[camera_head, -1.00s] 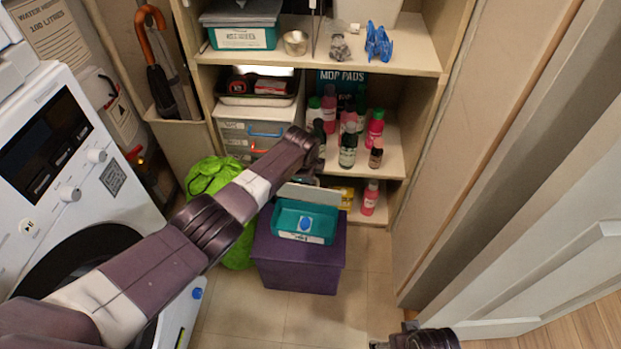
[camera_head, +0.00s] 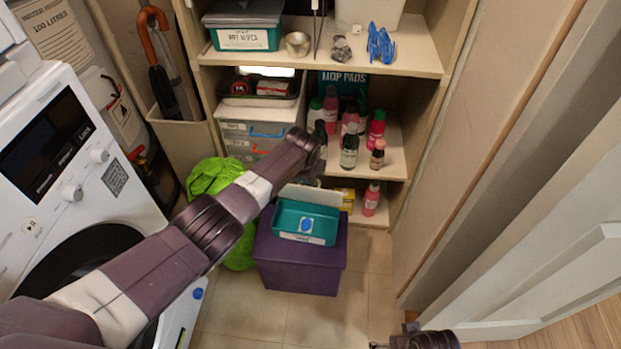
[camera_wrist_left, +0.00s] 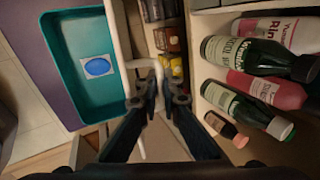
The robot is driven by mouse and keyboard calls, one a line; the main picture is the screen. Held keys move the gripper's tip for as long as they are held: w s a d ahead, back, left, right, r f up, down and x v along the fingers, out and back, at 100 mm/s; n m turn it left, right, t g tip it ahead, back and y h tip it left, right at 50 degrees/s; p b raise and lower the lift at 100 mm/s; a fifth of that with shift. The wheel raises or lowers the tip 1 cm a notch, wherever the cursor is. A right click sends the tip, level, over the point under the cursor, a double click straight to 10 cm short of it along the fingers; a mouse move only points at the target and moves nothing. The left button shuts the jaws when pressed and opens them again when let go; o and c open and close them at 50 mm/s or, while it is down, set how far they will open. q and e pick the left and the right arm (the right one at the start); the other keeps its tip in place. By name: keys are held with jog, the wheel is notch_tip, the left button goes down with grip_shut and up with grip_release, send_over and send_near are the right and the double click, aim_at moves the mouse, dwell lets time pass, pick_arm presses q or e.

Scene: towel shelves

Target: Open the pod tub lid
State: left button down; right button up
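The pod tub (camera_head: 306,238) is a teal open box with a blue oval mark inside, on a purple box (camera_head: 300,270). Its pale lid (camera_head: 312,195) stands raised along the back edge. In the head view my arm hides these fingertips. My right gripper (camera_head: 378,346) is barely visible at the bottom edge.
Several bottles (camera_head: 349,150) stand on the shelf behind and right of the tub. A green bag (camera_head: 208,177) lies left of the purple box, and a washing machine (camera_head: 60,160) stands at the left. The floor (camera_head: 350,300) in front is clear.

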pick_arm(q)
jog(key=c, duration=2.4)
grip_release()
jog(key=shift+s+a+f, duration=0.1)
jog(key=shift+a+f, duration=0.15)
jog(key=shift+d+r, duration=0.15)
jog(key=shift+r, duration=0.15)
jog(key=v, duration=1.1)
jog(key=shift+r, duration=0.25)
